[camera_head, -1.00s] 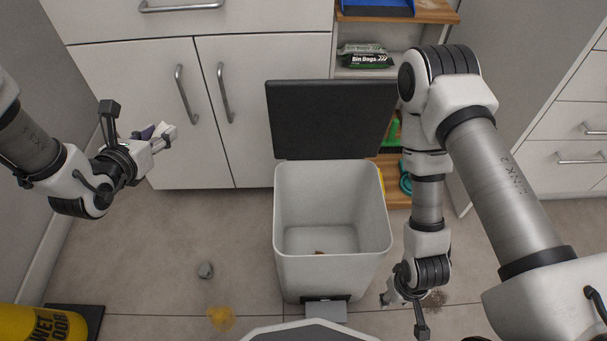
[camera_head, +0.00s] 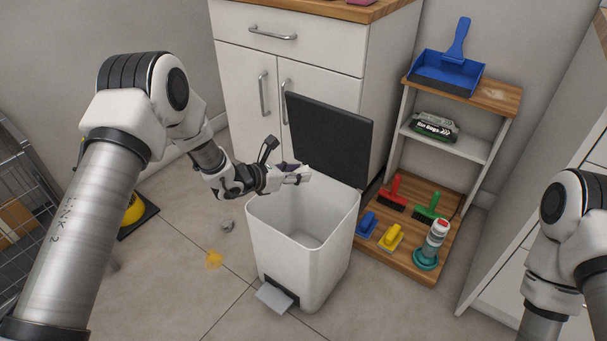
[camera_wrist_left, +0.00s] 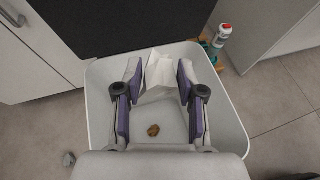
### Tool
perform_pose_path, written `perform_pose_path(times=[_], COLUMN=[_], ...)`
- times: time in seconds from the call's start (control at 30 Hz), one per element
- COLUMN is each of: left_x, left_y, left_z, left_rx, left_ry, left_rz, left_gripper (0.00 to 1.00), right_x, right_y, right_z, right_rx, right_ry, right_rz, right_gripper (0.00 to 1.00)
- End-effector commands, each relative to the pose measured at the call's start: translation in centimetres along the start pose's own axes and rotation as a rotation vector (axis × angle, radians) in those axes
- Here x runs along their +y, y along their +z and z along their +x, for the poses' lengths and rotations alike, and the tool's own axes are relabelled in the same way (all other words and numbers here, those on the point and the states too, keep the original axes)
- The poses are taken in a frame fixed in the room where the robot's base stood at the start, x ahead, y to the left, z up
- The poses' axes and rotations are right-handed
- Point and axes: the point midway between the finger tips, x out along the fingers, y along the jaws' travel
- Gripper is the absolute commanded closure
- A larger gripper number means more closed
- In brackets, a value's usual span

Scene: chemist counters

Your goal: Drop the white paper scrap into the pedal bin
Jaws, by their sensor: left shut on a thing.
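The white pedal bin (camera_head: 290,262) stands on the tiled floor with its dark lid (camera_head: 328,138) swung up at the back. My left gripper (camera_head: 299,175) is over the back left part of the bin's opening in the head view. In the left wrist view my left gripper (camera_wrist_left: 159,76) is shut on the white paper scrap (camera_wrist_left: 160,70), held between its purple-padded fingers. The bin's inside wall (camera_wrist_left: 99,108) surrounds the fingers there. A small brown crumpled thing (camera_wrist_left: 153,130) lies on the bin's floor. My right gripper is out of the frames.
A shelf unit (camera_head: 480,150) with brushes, a bottle and a blue dustpan (camera_head: 447,72) stands to the right. A white cabinet (camera_head: 290,75) is behind.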

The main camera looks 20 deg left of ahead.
Motion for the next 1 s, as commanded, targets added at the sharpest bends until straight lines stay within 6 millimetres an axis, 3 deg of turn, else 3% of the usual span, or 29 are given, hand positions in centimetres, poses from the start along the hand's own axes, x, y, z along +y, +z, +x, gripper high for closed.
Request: perform_pose_path(times=[0.17, 0.6, 0.93, 0.97, 1.0], left_x=[1.0, 1.1, 1.1, 1.1, 1.1], left_y=[-2.2, -7.3, -7.6, -7.6, -7.6], left_z=[0.8, 3.1, 3.2, 3.2, 3.2], left_rx=[-0.002, -0.003, -0.004, -0.004, -0.004], left_ry=[-0.046, -0.050, -0.050, -0.050, -0.050], left_rz=[0.019, 0.019, 0.020, 0.020, 0.020], left_gripper=[0.71, 0.71, 0.71, 0.50, 0.36], right_x=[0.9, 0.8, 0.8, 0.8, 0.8], right_y=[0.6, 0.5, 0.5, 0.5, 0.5], right_z=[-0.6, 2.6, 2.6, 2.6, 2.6], right_rx=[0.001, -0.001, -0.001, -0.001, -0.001], right_ry=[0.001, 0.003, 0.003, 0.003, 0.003], right_rz=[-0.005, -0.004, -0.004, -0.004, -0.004], right_gripper=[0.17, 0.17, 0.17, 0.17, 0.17])
